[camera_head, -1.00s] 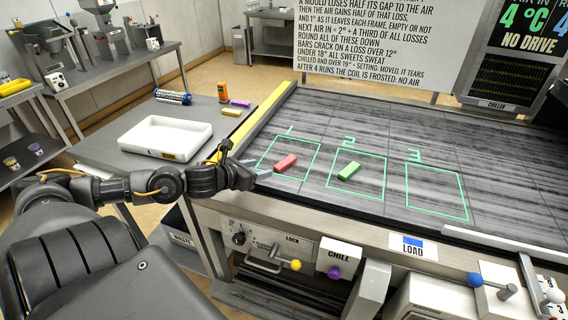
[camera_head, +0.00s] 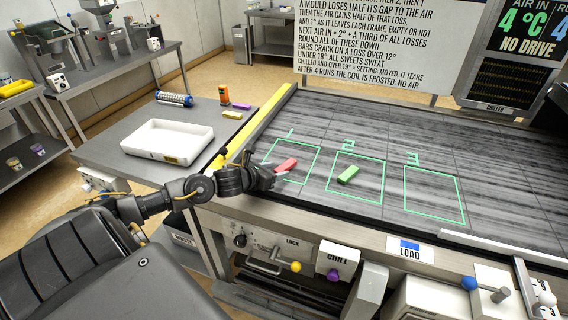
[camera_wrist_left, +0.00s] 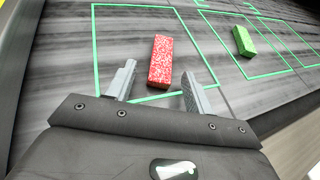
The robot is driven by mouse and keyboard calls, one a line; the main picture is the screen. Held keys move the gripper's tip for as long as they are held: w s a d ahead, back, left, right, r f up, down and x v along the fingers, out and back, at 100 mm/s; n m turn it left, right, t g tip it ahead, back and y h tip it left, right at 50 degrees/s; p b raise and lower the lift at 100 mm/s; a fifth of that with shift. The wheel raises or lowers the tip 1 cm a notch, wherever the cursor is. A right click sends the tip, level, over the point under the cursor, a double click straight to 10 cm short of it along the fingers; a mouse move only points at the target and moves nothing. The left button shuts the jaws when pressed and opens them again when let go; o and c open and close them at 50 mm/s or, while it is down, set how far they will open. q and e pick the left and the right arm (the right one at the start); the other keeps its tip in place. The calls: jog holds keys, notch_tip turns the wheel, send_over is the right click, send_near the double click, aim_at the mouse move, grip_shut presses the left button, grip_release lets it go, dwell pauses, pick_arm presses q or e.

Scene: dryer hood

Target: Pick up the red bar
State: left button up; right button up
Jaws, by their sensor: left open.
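The red bar (camera_head: 286,164) lies on the dark streaked surface inside the green outline marked 1. In the left wrist view the red bar (camera_wrist_left: 161,62) is speckled with white, and its near end sits between and just beyond my fingertips. My left gripper (camera_head: 277,179) is open and empty, just in front of the bar; in the left wrist view its two fingers (camera_wrist_left: 160,83) are spread to either side. I cannot see them touch the bar. My right gripper is not in view.
A green bar (camera_head: 348,175) lies in square 2, right of the red bar; square 3 (camera_head: 434,196) is empty. A yellow rail (camera_head: 246,128) borders the surface's left side. A white tray (camera_head: 140,150) stands on the left table. Levers and a CHILL control (camera_head: 338,258) line the front.

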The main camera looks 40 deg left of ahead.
pick_arm(q)
jog(key=shift+w+d+f, duration=0.1)
jog(key=shift+w+f, duration=0.15)
jog(key=shift+w, duration=0.3)
jog(key=c, duration=1.1)
jog(key=shift+r, duration=0.1)
jog(key=shift+r+b, duration=0.45)
jog(key=s+d+r, duration=0.1)
jog(key=s+r, duration=0.3)
jog(key=s+d+r, duration=0.1)
jog(key=s+r, duration=0.3)
jog(key=s, duration=0.1)
jog(key=s+d+r, duration=0.2)
jog(key=s+r, duration=0.2)
jog(key=shift+s+d, duration=0.1)
jog(key=shift+s, duration=0.15)
